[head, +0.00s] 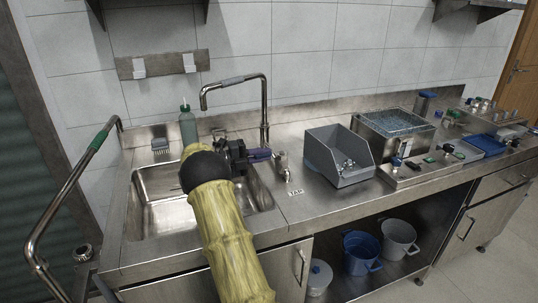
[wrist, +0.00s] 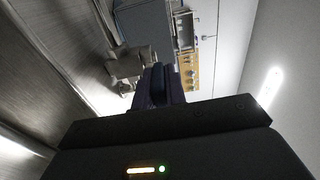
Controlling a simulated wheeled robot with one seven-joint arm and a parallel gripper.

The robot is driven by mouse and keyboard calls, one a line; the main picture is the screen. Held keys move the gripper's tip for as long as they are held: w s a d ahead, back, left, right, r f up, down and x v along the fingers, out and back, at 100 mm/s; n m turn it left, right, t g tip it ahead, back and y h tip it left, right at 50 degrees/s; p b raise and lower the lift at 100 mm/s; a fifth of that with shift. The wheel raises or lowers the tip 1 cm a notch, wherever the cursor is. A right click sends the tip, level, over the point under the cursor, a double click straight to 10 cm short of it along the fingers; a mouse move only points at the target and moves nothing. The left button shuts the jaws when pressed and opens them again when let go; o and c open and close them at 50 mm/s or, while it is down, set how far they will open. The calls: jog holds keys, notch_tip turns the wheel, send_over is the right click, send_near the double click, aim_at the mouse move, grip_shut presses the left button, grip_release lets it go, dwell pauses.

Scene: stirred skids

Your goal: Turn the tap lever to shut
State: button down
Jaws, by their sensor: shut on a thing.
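The small metal tap (head: 283,168) stands on the steel counter just right of the sink, behind a label reading TAP (head: 296,192). My gripper (head: 263,154) reaches over the sink from the left, with its blue-purple fingers against the left side of the tap's top. In the wrist view my gripper's fingers (wrist: 161,84) are close together, and the tap body (wrist: 126,66) is just left of their tips. My gripper is shut on the tap lever, which is mostly hidden between the fingers, so its exact angle cannot be told.
A tall curved spout (head: 265,100) rises behind my gripper. A green bottle (head: 188,125) stands behind the sink (head: 150,222). A grey bin (head: 340,170) with small parts stands right of the tap.

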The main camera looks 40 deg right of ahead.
jog(key=shift+w+r, duration=0.1)
jog(key=c, duration=1.8)
grip_release()
jog(key=shift+c, duration=0.2)
jog(key=o, duration=0.4)
jog(key=shift+w, duration=0.1)
jog(key=v, duration=1.7)
jog(key=shift+a, duration=0.2)
